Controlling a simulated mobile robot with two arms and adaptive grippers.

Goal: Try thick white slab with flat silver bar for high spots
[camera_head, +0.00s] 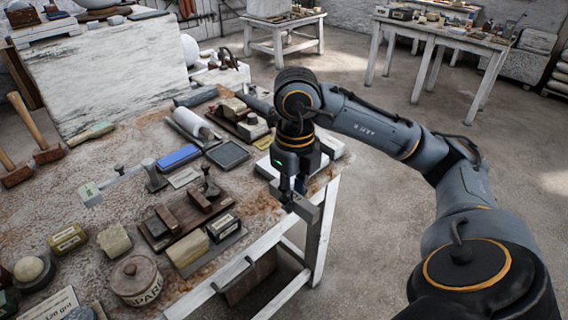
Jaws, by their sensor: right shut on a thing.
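My right gripper (294,190) points down at the right corner of the workbench. It is shut on a grey metal piece (309,209) that looks like the flat silver bar; its full length is hard to make out against the bench edge. A thick white slab (332,148) lies at the bench corner, mostly hidden behind my gripper and wrist. I cannot tell whether the bar touches the slab. My left gripper is not in view.
The workbench holds a blue block (178,158), a dark square tray (227,154), a wooden board with tools (172,228), a lidded pot (137,280) and mallets (28,122). A large white block (108,75) stands at the back. Open floor lies right of the bench.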

